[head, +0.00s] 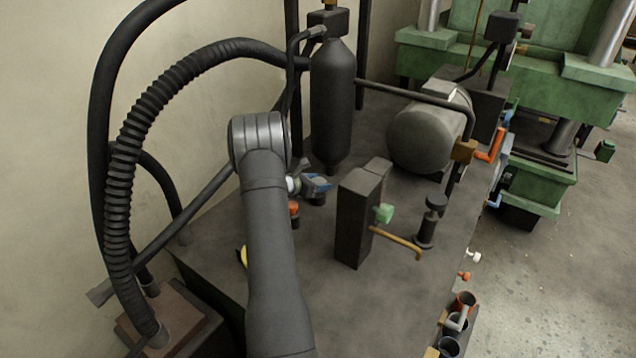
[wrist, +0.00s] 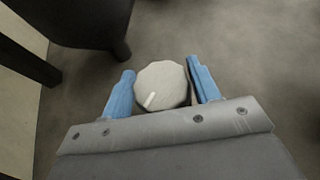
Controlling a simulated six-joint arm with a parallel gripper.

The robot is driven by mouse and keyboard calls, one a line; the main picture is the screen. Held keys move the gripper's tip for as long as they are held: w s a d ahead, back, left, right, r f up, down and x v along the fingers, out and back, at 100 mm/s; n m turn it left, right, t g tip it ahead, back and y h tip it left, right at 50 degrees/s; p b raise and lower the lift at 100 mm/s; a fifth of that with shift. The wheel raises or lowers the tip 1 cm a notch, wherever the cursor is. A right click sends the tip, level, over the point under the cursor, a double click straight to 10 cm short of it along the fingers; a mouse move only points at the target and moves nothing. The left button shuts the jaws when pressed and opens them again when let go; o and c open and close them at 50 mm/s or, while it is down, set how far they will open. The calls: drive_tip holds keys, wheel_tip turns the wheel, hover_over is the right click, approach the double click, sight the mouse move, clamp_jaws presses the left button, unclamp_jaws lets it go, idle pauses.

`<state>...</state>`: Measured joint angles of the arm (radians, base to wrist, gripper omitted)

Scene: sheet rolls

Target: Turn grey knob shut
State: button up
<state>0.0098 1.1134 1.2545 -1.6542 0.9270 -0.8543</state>
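The grey knob (wrist: 162,84) is round and faceted, with a white pointer mark toward its lower left in the wrist view. My gripper (wrist: 161,88) has its two blue fingers on either side of the knob, very close to its rim. I cannot tell whether they touch it. In the head view my gripper (head: 316,184) is low over the bench top, just below the black cylinder. The knob's face is hidden there by the gripper.
A black upright cylinder (head: 333,105) stands behind my gripper. A dark block (head: 355,215) with a green knob (head: 384,213) and a brass lever (head: 400,243) stand to the right. An orange knob (head: 294,208) is close by. A ribbed hose (head: 120,190) arches at the left.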

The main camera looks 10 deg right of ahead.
drive_tip(key=o, duration=0.4)
drive_tip(key=shift+c, duration=0.2)
drive_tip(key=v, duration=0.7)
drive_tip(key=shift+a, duration=0.2)
drive_tip(key=shift+s+r, duration=0.1)
